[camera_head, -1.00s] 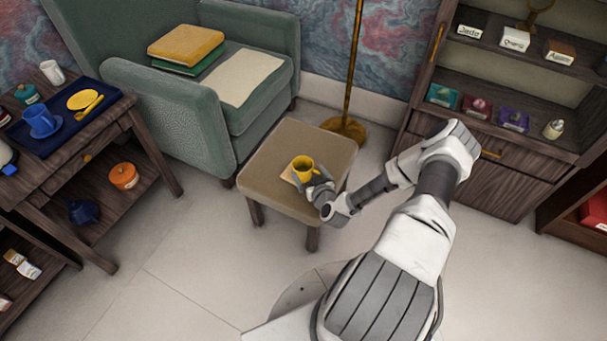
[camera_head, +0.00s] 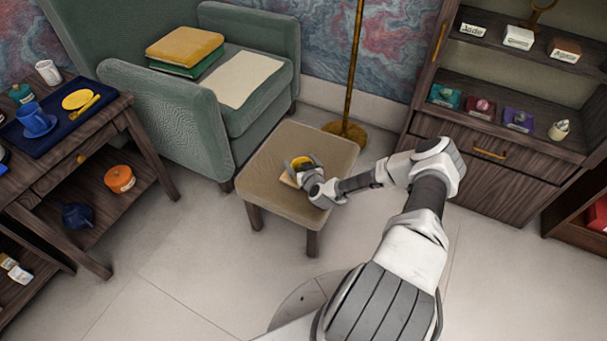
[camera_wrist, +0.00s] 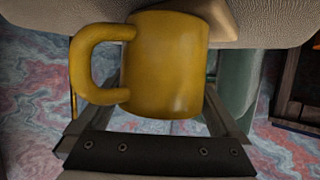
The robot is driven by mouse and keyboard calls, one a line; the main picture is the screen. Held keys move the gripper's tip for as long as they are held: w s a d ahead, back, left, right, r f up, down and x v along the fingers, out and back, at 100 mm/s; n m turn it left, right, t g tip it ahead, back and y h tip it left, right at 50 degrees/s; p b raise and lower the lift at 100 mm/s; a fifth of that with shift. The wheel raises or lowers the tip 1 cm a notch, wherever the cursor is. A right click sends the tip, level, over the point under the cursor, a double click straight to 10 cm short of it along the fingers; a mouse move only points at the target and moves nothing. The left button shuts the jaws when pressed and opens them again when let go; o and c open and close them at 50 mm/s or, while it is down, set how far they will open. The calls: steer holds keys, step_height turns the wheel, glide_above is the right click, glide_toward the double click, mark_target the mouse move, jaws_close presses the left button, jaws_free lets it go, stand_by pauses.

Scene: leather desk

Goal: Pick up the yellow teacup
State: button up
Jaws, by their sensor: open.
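The yellow teacup (camera_head: 299,161) stands on a pale tan coaster (camera_head: 288,181) on the square stool (camera_head: 265,165). In the head view my gripper (camera_head: 308,172) is at the cup's near right side and covers much of it, handle included. In the wrist view the yellow teacup (camera_wrist: 168,65) fills the middle, with its handle on the left. My gripper is open, with a finger on each side of the cup's body. The handle overlaps the left finger in the picture. I cannot tell whether either finger touches the cup.
A green armchair (camera_head: 165,120) stands behind and left of the stool. A brass lamp pole (camera_head: 353,75) rises behind it. A shelf cabinet (camera_head: 480,165) is at the right. A side table (camera_head: 100,125) at the left holds a blue cup (camera_head: 35,120) on a tray.

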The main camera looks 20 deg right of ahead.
steer(key=c, duration=1.5)
steer(key=shift+c, duration=0.2)
steer(key=shift+r, duration=0.2)
steer(key=shift+r+p, duration=0.55)
steer(key=shift+r, duration=0.25)
step_height(320, 180, up, 3)
steer(key=shift+s+d+f+p, duration=0.1)
steer(key=shift+f+p, duration=0.05)
steer(key=shift+p, duration=0.45)
steer(key=s+d+r+p, duration=0.3)
steer(key=s+d+r, duration=0.3)
steer(key=s+d, duration=0.1)
steer(key=shift+s+d, duration=0.15)
steer(key=shift+s, duration=0.6)
steer(key=shift+r, duration=0.2)
